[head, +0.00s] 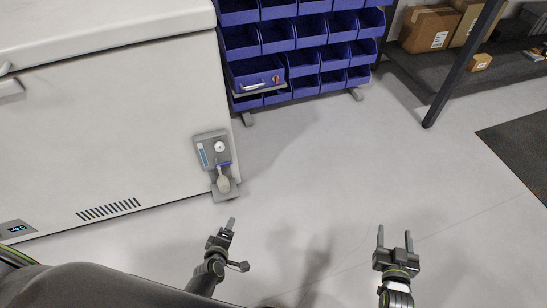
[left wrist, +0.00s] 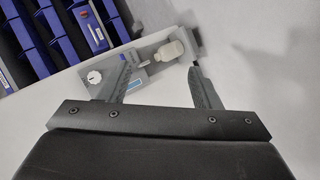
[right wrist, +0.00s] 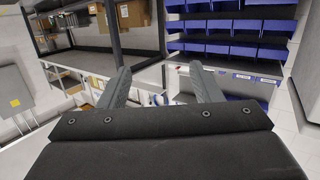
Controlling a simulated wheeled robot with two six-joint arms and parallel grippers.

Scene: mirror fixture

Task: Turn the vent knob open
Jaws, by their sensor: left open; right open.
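The vent knob (head: 219,147) is a small round white dial on a grey panel (head: 206,157) fixed low at the right end of a large white cabinet. In the left wrist view the knob (left wrist: 94,77) shows just left of the left finger. My left gripper (head: 229,227) is open and empty, in front of and below the panel, apart from the knob. In its wrist view the fingers (left wrist: 160,82) point toward the panel. My right gripper (head: 395,240) is open and empty over bare floor, far right of the panel. The knob's pointer is too small to read.
A pale bottle (head: 223,184) sits on a grey ledge at the panel's foot, below the knob. A rack of blue bins (head: 262,40) stands behind. A shelf with cardboard boxes (head: 428,28) and a dark post stand at right. The middle floor is clear.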

